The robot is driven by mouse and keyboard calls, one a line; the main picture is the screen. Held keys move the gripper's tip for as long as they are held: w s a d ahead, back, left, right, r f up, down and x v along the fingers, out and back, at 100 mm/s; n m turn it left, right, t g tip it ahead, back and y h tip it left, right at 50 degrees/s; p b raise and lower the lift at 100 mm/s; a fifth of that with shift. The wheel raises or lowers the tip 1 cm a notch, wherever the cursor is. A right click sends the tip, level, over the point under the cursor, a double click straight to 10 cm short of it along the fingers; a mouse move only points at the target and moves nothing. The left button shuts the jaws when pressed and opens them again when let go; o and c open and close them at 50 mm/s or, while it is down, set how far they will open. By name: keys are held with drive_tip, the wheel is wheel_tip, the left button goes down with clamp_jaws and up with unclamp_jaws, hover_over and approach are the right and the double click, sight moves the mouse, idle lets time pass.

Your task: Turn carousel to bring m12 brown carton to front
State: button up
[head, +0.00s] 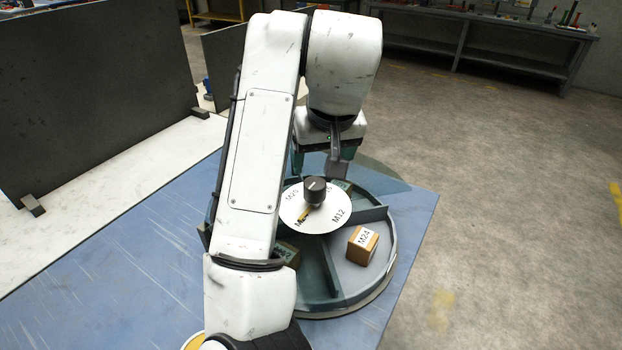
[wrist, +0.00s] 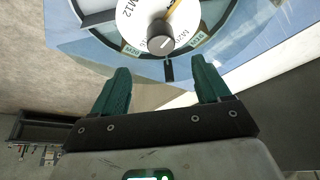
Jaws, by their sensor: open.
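The round carousel (head: 385,262) sits on the blue table, split into compartments by upright dividers. A brown carton (head: 362,246) lies in its right compartment; its label appears to read M24. The white centre disc (head: 318,224) carries printed labels, one reading M12 toward the right, and a yellow pointer mark. My gripper (head: 316,174) is open and empty, behind the knob. In the wrist view its green fingers (wrist: 163,84) are apart, with the knob beyond their tips.
Greenish boxes (head: 287,253) sit in other compartments, partly hidden by my arm. The blue table (head: 110,275) is clear at left. A dark panel (head: 95,95) stands behind it. A grey workbench (head: 480,40) with small items is at the back right.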

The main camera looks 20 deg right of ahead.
sight(315, 183)
drive_tip(key=b+x, duration=0.3)
drive_tip(key=x, duration=0.5)
drive_tip(key=shift+f, duration=0.3)
drive_tip(key=shift+x, duration=1.1)
drive_tip(key=shift+a, duration=0.1)
drive_tip(key=shift+r, duration=0.1)
clamp_jaws()
drive_tip(key=shift+w, duration=0.1)
